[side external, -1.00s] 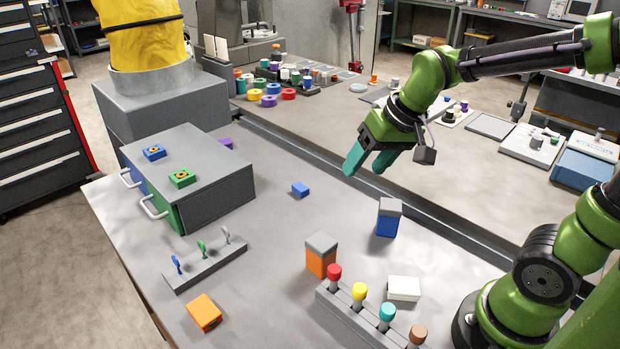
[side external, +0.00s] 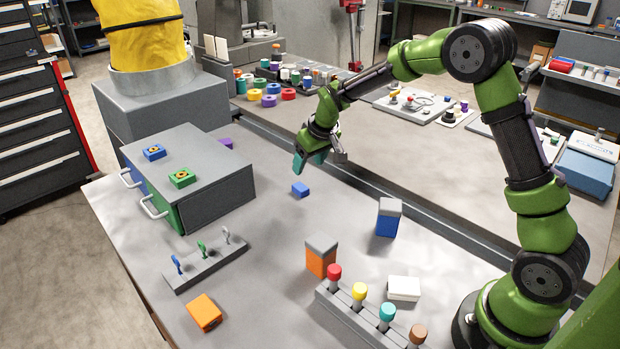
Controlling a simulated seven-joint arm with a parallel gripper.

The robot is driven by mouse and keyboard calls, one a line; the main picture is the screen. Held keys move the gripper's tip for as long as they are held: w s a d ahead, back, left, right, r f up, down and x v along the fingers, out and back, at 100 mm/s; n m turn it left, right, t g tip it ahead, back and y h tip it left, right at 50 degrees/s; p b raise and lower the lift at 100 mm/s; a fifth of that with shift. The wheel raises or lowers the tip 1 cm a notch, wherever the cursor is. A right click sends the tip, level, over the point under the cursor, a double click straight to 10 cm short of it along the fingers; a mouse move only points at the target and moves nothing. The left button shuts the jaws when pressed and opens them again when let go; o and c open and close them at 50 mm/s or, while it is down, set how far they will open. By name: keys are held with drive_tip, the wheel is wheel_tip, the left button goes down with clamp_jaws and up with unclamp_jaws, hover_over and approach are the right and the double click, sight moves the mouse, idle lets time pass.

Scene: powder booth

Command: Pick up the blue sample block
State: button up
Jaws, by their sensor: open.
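The small blue sample block (side external: 300,189) lies on the grey bench top, right of the drawer cabinet. My gripper (side external: 301,170) has teal fingers and is open. It hangs just above the blue block, with its fingertips a little above and behind it in the picture. The fingers overlap in this view, so the gap between them is hard to see. Nothing shows between them.
A grey drawer cabinet (side external: 215,165) stands left of the block. A blue box with a grey lid (side external: 388,218) and an orange one (side external: 321,258) stand to the right and front. A rack with coloured knobs (side external: 345,302) is in front. Bench around the block is clear.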

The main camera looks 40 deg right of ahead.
sight(300, 186)
drive_tip(key=x, duration=0.9)
drive_tip(key=shift+f, duration=0.4)
clamp_jaws()
